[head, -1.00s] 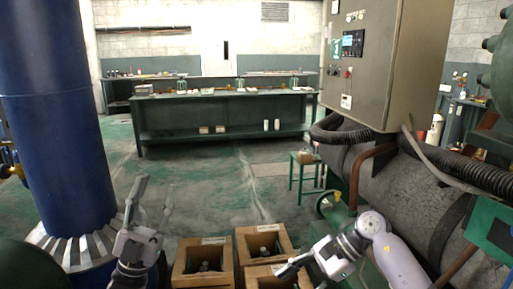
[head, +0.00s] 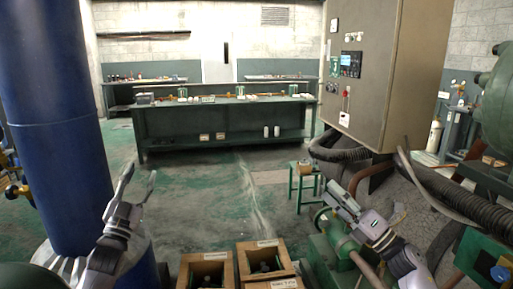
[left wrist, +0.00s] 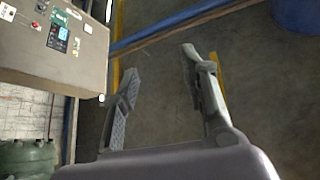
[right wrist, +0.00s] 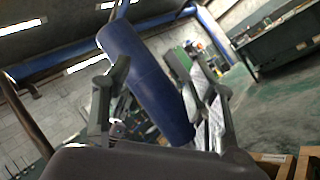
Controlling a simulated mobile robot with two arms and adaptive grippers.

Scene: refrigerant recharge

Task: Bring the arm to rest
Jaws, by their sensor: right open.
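My left gripper (head: 137,186) is raised in front of the blue column at the left, its fingers pointing up. In the left wrist view its two fingers (left wrist: 163,72) stand apart with nothing between them. My right gripper (head: 338,192) is held up at the lower right, above green machinery. In the right wrist view its fingers (right wrist: 150,75) are spread, with no object held between them; the blue column (right wrist: 150,85) shows behind them. Both grippers are empty and apart from each other.
The blue column (head: 62,130) stands close at left. Wooden boxes (head: 207,270) sit low in front. The grey control cabinet (head: 375,75), black hoses and green machinery (head: 335,255) crowd the right. A small green stool (head: 304,180) and long workbench (head: 230,120) stand farther back, with open floor before the bench.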

